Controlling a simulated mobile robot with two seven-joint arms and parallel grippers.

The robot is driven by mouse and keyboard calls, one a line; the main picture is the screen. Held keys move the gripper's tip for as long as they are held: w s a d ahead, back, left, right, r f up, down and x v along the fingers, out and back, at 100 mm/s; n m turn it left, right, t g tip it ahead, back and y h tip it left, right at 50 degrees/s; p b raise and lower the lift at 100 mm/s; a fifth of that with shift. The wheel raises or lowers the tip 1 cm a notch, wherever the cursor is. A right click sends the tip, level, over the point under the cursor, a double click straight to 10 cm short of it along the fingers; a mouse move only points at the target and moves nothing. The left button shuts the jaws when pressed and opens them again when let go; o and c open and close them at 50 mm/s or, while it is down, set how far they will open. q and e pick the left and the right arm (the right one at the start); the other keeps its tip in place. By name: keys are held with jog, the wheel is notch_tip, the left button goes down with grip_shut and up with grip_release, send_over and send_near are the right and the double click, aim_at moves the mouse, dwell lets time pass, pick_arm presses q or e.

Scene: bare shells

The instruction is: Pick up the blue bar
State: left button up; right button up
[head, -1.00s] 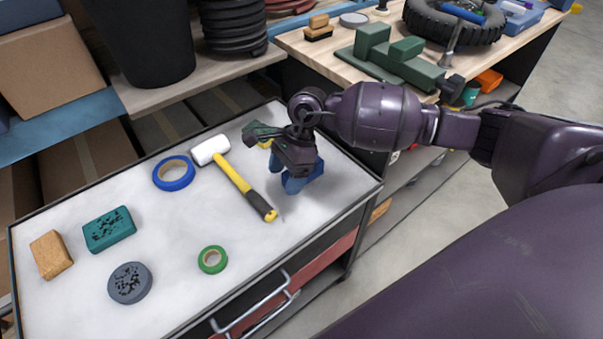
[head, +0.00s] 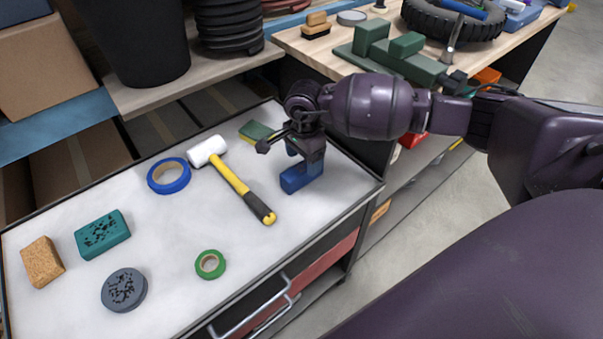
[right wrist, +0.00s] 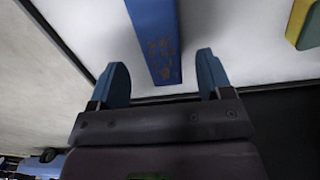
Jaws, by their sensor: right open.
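The blue bar (head: 301,179) lies on the white top of the tool cart, near its right edge, partly hidden by my right gripper. In the right wrist view the bar (right wrist: 153,35) runs away from me, and its near end, with worn orange-brown marks, shows in line with the gap between the fingers. My right gripper (head: 304,158) is directly over the bar in the head view. Its blue fingers are apart, one on each side of the bar's end in the right wrist view (right wrist: 163,72), with visible gaps. My left gripper is not in view.
A yellow-handled mallet (head: 231,180) lies left of the bar. A green-and-yellow sponge (head: 255,131) lies behind it. Blue tape (head: 169,176), green tape (head: 210,265), a teal block (head: 103,234), a grey disc (head: 124,290) and a cork block (head: 42,262) lie farther left.

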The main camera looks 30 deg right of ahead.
aim_at(302, 167)
jog(key=f, duration=0.5)
jog(key=shift+a+b, duration=0.2)
jog(key=shift+b, duration=0.2)
jog(key=shift+w+r, duration=0.1)
jog(key=shift+r, duration=0.1)
jog(key=c, duration=1.3)
